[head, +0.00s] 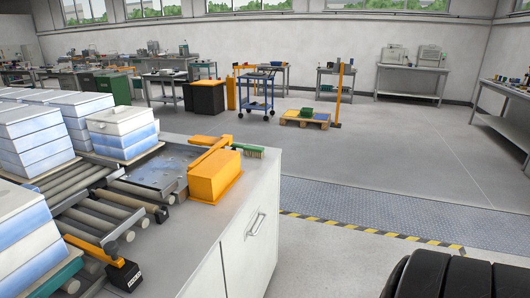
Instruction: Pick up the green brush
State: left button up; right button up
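The green brush (249,150) is small in the head view. It lies near the far edge of the grey cabinet top (205,225), just behind a yellow-orange block (216,176). Its green back faces up, with paler bristles showing below. Its left end meets or passes behind an orange bar (212,155); I cannot tell whether they touch. Neither of my grippers shows in this view, and nothing is seen holding the brush.
Stacks of blue-white blocks (122,132) stand on a roller conveyor (95,195) at the left. A black block with an orange arm (124,275) sits at the front. Open floor (400,150) lies right of the cabinet, with a yellow-black stripe (370,232). A blue cart (256,92) stands behind.

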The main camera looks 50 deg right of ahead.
aim_at(255, 151)
jog(key=z, duration=1.5)
jog(key=u, duration=0.4)
jog(key=i+l+u, duration=0.2)
jog(key=u, duration=0.15)
jog(key=i+l+u, duration=0.15)
jog(key=l+u, duration=0.2)
jog(key=i+l+u, duration=0.1)
jog(key=l+u, duration=0.95)
jog(key=l, duration=1.95)
jog(key=i, duration=0.05)
